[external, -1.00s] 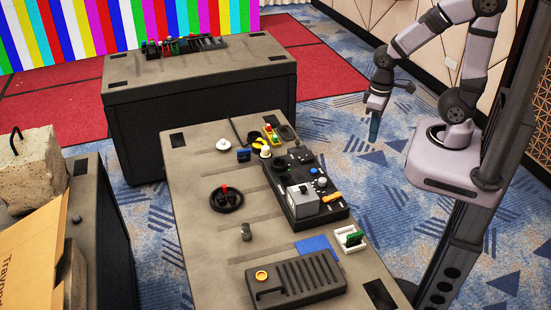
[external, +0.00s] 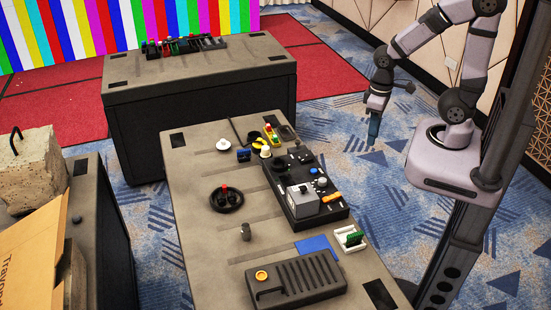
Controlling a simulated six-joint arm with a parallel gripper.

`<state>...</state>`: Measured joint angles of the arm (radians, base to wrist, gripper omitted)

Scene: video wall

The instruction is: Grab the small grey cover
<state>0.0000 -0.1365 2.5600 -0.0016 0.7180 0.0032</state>
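A small grey box-like cover (external: 303,200) sits on the black board (external: 330,212) in the middle of the near table. A small dark grey round piece (external: 246,232) stands alone on the table to its left; I cannot tell for certain which of the two is the cover. My gripper (external: 374,132) hangs pointing down over the blue carpet, to the right of the table and well apart from both pieces. Its fingers are too small and dark to tell whether they are open or shut. Nothing is visibly held in it.
The near table (external: 205,160) also bears a black ring with a red knob (external: 226,198), a ribbed black case (external: 297,281), a blue sheet (external: 314,246) and a white tray with a green part (external: 350,238). A dark pole (external: 490,170) stands at the right.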

